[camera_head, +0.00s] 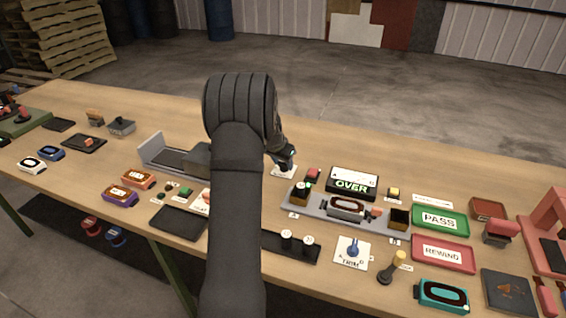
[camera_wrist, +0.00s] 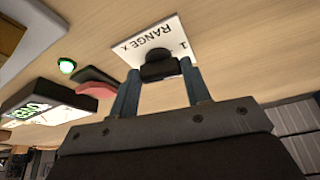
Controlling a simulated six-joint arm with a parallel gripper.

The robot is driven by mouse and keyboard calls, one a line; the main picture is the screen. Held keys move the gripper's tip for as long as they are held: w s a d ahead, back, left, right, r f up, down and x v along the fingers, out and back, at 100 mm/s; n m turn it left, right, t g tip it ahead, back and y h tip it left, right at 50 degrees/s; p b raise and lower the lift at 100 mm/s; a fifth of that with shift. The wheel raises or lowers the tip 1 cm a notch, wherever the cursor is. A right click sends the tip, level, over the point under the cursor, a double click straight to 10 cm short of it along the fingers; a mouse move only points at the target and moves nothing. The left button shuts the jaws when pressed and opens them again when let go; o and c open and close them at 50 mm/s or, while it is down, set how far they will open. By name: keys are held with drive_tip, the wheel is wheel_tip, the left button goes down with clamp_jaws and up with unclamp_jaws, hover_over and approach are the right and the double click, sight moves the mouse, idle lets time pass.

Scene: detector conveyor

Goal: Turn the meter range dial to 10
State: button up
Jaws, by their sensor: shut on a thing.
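The range dial is a dark round knob (camera_wrist: 158,66) on a white plate (camera_wrist: 152,38) printed "RANGE x" and a "1". Other markings on the plate are hidden, and I cannot read where the dial points. My gripper (camera_wrist: 161,70) is shut on the knob, one finger on each side. In the head view my gripper (camera_head: 284,160) is over the white plate (camera_head: 282,173), and the arm and gripper cover most of the dial. The meter (camera_head: 352,184) is a black box to the right of the dial, its display showing green "OVER". It also shows in the wrist view (camera_wrist: 45,103).
A grey conveyor (camera_head: 325,210) with a small coil-like part stands in front of the meter. A red button (camera_head: 313,174) sits between dial and meter. Bare table lies behind the dial.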

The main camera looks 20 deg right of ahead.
drive_tip(key=m, duration=0.1)
drive_tip(key=m+g, duration=0.1)
drive_tip(key=m, duration=0.2)
drive_tip(key=shift+w+g+h, duration=0.25)
drive_tip(key=shift+g+h, duration=0.05)
drive_tip(key=m+g, duration=0.1)
drive_tip(key=m, duration=0.1)
drive_tip(key=m+g, duration=0.1)
drive_tip(key=m, duration=0.2)
drive_tip(key=shift+w, duration=0.2)
drive_tip(key=shift+a+m, duration=0.1)
drive_tip(key=shift+m, duration=0.2)
drive_tip(key=o, duration=1)
drive_tip(key=shift+r, duration=0.1)
drive_tip(key=v, duration=1.7)
drive_tip(key=shift+r, duration=0.2)
drive_tip(key=shift+f, duration=0.15)
